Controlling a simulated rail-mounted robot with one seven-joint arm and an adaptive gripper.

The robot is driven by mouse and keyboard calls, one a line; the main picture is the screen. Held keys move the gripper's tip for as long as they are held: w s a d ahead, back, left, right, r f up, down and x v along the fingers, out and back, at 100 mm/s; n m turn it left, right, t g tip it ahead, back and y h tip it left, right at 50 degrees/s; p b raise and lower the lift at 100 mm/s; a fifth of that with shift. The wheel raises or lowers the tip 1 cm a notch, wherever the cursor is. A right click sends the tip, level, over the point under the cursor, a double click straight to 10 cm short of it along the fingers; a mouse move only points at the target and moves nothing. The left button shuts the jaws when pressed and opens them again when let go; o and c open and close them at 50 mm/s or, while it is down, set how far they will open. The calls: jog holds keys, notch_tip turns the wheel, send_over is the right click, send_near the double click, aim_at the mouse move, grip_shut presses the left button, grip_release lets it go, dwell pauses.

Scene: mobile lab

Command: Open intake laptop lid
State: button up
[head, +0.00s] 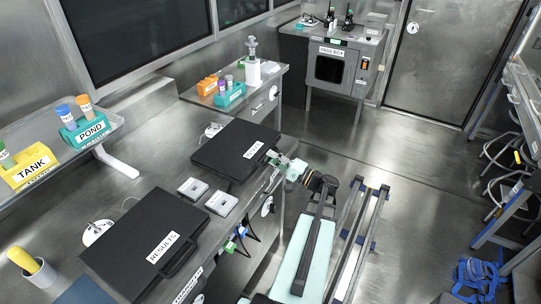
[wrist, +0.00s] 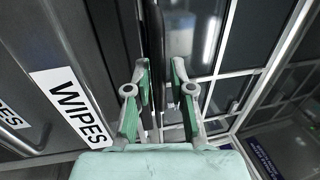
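A closed black laptop (head: 228,147) lies flat on the metal bench in the head view. The white label near its right edge is too small to read clearly; I take it for the intake laptop. My gripper (head: 279,160) is at the right-hand edge of this laptop, beside its label. Whether it touches the lid is unclear.
A second closed black laptop (head: 140,240), labelled RESULTS, lies nearer. Two small pale boxes (head: 207,194) sit between the laptops. A drawer front with a WIPES label (wrist: 70,105) is close on the left in the wrist view. Open floor (head: 400,180) lies right of the bench.

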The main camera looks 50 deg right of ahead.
jog(key=shift+w+a+r, duration=0.1)
jog(key=shift+w, duration=0.45)
grip_shut()
jog(key=shift+r, duration=0.15)
